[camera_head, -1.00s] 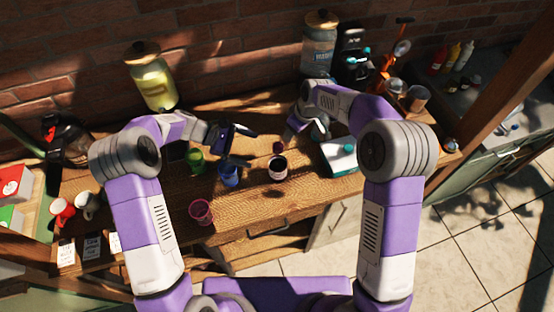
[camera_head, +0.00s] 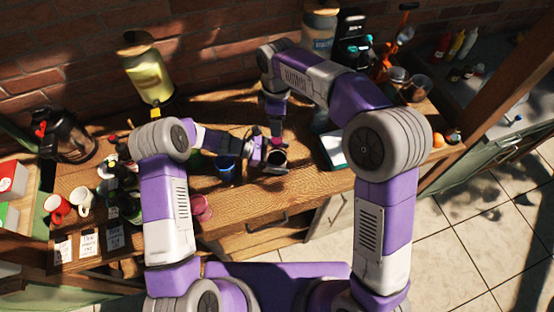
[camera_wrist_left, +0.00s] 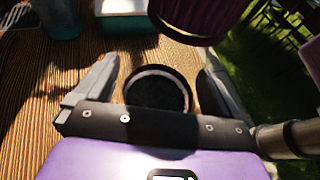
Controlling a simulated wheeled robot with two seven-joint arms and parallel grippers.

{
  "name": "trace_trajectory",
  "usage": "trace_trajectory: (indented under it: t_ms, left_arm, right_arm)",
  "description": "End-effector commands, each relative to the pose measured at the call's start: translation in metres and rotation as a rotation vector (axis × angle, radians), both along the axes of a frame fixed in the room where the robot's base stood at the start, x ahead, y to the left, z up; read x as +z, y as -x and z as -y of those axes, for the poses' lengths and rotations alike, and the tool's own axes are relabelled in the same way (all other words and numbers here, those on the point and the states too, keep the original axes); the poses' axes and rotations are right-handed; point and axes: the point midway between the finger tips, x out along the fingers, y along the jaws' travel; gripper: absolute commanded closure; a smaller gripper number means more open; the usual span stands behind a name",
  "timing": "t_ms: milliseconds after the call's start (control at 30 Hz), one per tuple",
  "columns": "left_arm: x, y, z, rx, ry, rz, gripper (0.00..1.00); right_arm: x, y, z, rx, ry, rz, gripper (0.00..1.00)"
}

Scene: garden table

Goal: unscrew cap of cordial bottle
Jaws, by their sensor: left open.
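The cordial bottle (camera_head: 277,159) stands on the wooden table, seen from above as a dark round vessel. In the left wrist view its round dark mouth (camera_wrist_left: 158,90), with a reddish rim, lies between my left fingers. My left gripper (camera_head: 264,153) is open, one finger on each side of the bottle; its fingers also show in the left wrist view (camera_wrist_left: 152,88). The ribbed maroon cap (camera_wrist_left: 200,14) is apart from the mouth and above it. My right gripper (camera_head: 275,128) points down at the cap (camera_head: 276,141) and appears shut on it; its fingertips are hardly visible.
A blue cup (camera_head: 228,168) and a pink cup (camera_head: 201,208) stand left of the bottle. A teal-and-white box (camera_head: 333,148) is to the right. Dark bottles (camera_head: 127,180) and mugs (camera_head: 82,199) crowd the left end. The table front below the bottle is clear.

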Motion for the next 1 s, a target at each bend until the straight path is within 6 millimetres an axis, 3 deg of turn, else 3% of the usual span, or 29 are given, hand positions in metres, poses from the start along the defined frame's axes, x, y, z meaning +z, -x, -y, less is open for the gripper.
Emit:
trace_trajectory:
  t_ms: [367,900,1000]
  left_arm:
    - [-0.002,-0.0001,0.0053,-0.001,0.0,0.002,0.06]
    - [-0.0018,-0.0001,0.0049,-0.001,-0.001,0.002,0.88]
    - [-0.0018,-0.0001,0.0049,-0.001,-0.001,0.002,1.0]
  right_arm:
    - [-0.0003,-0.0001,0.0001,-0.001,0.0,0.0,0.43]
    - [-0.0003,-0.0001,0.0,-0.001,0.0,0.0,0.43]
    - [-0.0006,0.0,0.0,-0.019,0.0,-0.001,0.43]
